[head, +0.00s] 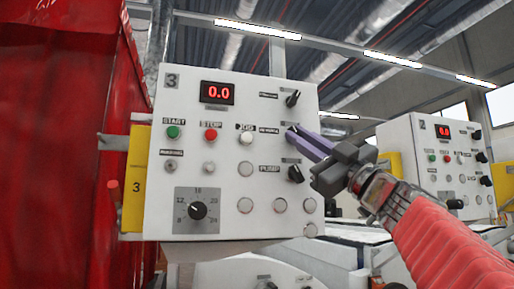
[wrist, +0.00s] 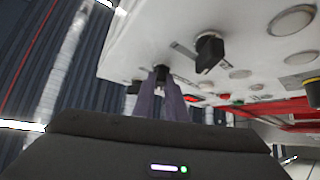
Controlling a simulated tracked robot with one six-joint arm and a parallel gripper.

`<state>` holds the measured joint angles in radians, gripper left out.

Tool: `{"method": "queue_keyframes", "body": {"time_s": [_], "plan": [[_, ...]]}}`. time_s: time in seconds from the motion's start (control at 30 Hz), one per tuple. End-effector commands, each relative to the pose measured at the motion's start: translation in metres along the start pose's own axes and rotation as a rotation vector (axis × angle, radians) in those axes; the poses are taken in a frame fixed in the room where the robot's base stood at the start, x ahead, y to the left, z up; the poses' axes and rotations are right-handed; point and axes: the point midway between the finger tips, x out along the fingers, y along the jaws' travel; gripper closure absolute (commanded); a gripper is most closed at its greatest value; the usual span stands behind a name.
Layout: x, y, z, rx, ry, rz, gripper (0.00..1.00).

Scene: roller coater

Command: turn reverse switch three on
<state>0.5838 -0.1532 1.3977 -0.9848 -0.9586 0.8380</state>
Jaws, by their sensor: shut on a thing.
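The white control panel numbered 3 (head: 222,150) fills the middle of the head view. Its right column has a black top knob (head: 292,98), the reverse switch below it, and a black pump knob (head: 296,173). My gripper (head: 292,132) reaches in from the right with its purple fingers at the reverse switch, which they mostly hide. In the wrist view, my gripper (wrist: 161,80) is shut on the reverse switch (wrist: 161,72), a small dark knob between the fingertips. The switch's exact angle cannot be told.
A start button (head: 173,132), stop button (head: 210,134) and dial (head: 197,211) are on the same panel. A similar panel numbered 2 (head: 430,150) stands behind at the right. A red curtain-like surface (head: 60,140) closes off the left.

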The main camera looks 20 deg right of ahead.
Motion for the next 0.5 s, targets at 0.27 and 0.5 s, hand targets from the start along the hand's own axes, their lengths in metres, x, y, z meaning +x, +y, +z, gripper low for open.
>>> {"method": "queue_keyframes", "body": {"time_s": [0.27,0.5], "plan": [[0.0004,-0.0025,-0.0004,0.004,0.001,-0.001,1.0],[0.0002,-0.0036,-0.0009,0.044,0.002,0.037,1.0]]}}
